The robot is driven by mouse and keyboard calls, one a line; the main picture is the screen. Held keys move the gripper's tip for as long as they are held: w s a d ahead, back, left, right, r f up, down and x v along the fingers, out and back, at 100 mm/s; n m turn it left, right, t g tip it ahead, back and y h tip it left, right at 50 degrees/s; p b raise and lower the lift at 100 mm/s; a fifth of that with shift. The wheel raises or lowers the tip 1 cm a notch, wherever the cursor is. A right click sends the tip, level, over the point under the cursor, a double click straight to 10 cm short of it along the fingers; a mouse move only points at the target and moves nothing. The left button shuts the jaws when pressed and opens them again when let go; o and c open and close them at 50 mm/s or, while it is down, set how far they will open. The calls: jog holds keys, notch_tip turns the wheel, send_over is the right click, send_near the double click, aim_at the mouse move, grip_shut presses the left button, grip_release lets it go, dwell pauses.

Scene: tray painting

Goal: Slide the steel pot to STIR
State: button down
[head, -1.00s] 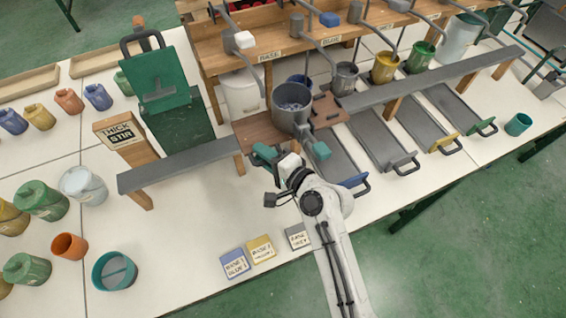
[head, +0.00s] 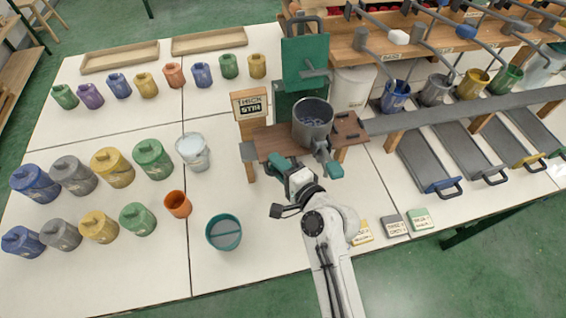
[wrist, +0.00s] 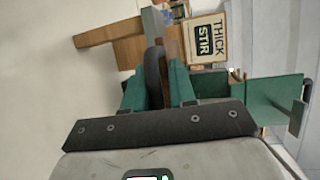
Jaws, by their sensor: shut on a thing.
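The steel pot (head: 313,118) stands upright on a brown wooden board (head: 270,138) on the raised rail. It is in front of the green stirring machine (head: 304,60) and right of the STIR sign (head: 250,104). My gripper (head: 307,164) is at the pot's near side, with its green jaws shut on the pot's grey handle. In the wrist view the jaws (wrist: 157,85) clasp a dark handle edge (wrist: 153,72), and the sign (wrist: 207,40) is just beyond. The pot's body cannot be made out there.
The grey rail (head: 430,116) runs on to the right past hanging cups and sliding trays (head: 430,158). Several lidded paint pots stand on the left of the white table (head: 110,220). A teal bucket (head: 223,233) and an orange cup (head: 177,204) stand left of my arm.

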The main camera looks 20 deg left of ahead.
jog(key=shift+s+a+f, duration=0.2)
jog(key=shift+s+f, duration=0.25)
jog(key=shift+f, duration=0.15)
jog(key=c, duration=1.1)
grip_release()
jog(key=shift+a, duration=0.15)
jog(key=shift+c, duration=0.2)
jog(key=shift+r, duration=0.15)
jog(key=shift+w+r, duration=0.2)
jog(key=shift+w, duration=0.05)
jog(key=shift+d, duration=0.25)
jog(key=b+v, duration=0.1)
jog(key=v, duration=0.9)
jog(key=shift+s+d, duration=0.2)
jog(key=shift+d, duration=0.05)
jog(key=shift+d, duration=0.1)
